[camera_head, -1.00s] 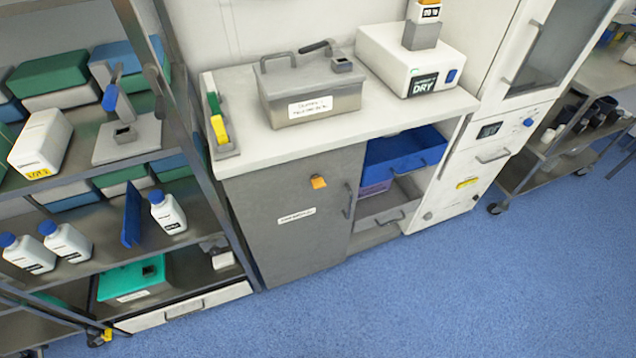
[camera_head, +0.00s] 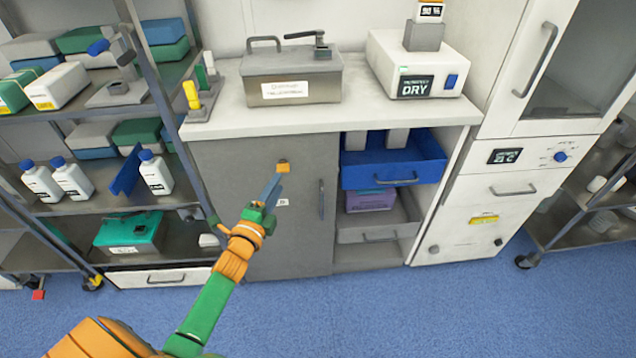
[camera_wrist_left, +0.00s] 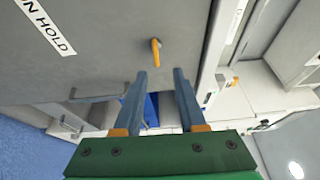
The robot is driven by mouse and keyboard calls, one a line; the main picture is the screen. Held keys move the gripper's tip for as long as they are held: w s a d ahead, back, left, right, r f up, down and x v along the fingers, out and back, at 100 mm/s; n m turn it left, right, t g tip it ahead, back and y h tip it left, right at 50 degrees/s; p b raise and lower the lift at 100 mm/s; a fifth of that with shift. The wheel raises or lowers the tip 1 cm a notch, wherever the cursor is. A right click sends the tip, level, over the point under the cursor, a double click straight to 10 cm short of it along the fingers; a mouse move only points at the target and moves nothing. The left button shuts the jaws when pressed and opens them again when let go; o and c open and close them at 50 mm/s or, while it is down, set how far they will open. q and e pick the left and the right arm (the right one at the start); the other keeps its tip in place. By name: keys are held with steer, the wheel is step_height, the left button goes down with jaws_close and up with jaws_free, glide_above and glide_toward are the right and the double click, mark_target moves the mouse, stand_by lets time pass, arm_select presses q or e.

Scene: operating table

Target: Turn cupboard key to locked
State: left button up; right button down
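The orange cupboard key (camera_head: 283,166) sticks out of the upper part of the grey cupboard door (camera_head: 300,230). In the left wrist view the key (camera_wrist_left: 156,52) shows as a small orange bar, just beyond the fingertips and between their lines. My left gripper (camera_head: 275,185) is in front of the door, just below the key in the head view. In the left wrist view its two blue fingers (camera_wrist_left: 160,76) are apart with nothing between them, and they do not appear to touch the key. My right gripper is not in view.
The door has a vertical handle (camera_head: 321,200) on its right side. A blue drawer (camera_head: 395,172) juts out to the right. A metal box (camera_head: 292,85) stands on the countertop (camera_head: 240,118). A shelf rack (camera_head: 170,100) stands close on the left. The blue floor in front is clear.

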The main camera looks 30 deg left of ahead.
mark_target(283, 167)
arm_select(q)
steer(key=w+a, duration=0.2)
steer(key=w, duration=0.3)
steer(key=shift+w+f+b, duration=0.2)
steer(key=shift+w+b, duration=0.2)
steer(key=shift+b, duration=0.05)
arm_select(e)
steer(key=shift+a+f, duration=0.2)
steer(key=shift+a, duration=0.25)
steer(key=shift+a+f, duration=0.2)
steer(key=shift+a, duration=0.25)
arm_select(q)
steer(key=shift+a, duration=0.15)
jaws_close()
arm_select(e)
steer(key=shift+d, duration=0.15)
